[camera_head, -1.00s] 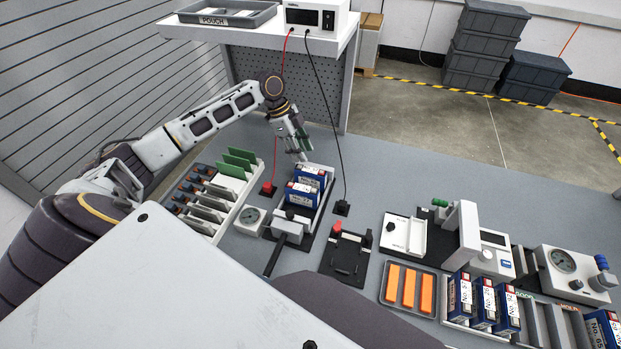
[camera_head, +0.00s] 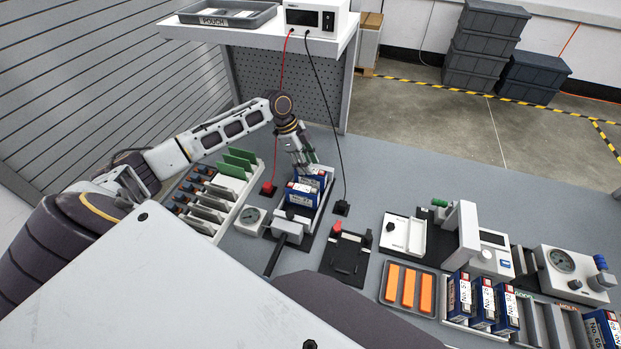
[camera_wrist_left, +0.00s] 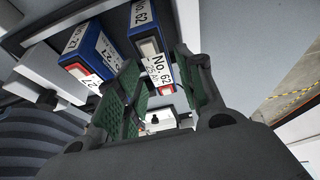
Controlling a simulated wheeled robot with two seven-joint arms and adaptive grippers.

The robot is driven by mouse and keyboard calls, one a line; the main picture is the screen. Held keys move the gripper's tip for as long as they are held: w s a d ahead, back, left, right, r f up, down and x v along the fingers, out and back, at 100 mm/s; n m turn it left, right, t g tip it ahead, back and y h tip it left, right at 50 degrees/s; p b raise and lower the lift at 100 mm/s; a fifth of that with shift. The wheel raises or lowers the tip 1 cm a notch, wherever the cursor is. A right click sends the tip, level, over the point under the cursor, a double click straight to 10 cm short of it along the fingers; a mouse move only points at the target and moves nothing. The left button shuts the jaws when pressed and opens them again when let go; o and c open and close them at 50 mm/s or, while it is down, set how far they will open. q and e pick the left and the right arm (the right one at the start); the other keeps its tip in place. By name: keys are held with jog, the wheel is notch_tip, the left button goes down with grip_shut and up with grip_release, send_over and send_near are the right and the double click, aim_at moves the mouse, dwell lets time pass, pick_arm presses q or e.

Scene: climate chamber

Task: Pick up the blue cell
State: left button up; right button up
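Two blue cells with white labels stand in a holder (camera_head: 313,216) in the head view. The nearer cell (camera_head: 301,196) shows well; the farther one (camera_head: 321,178) is partly hidden by my left gripper (camera_head: 307,168). In the left wrist view, cell No. 62 (camera_wrist_left: 152,40) lies between the green-padded fingers of my left gripper (camera_wrist_left: 160,65). These fingers are apart, one on each side of its end; I cannot tell whether they touch it. The other cell (camera_wrist_left: 90,50) is outside the fingers, to the left. My right gripper is not in view.
A rack with green plates (camera_head: 237,163) stands left of the holder. A red lead (camera_head: 277,160) and a black lead (camera_head: 333,135) run down beside it. A black fixture (camera_head: 346,256) stands to the right. More blue cells (camera_head: 484,302) stand at the lower right.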

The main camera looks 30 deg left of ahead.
aim_at(310, 178)
pick_arm(q)
jog(key=shift+x, duration=1.9)
jog(key=shift+s, duration=0.1)
jog(key=shift+r, duration=0.1)
grip_shut()
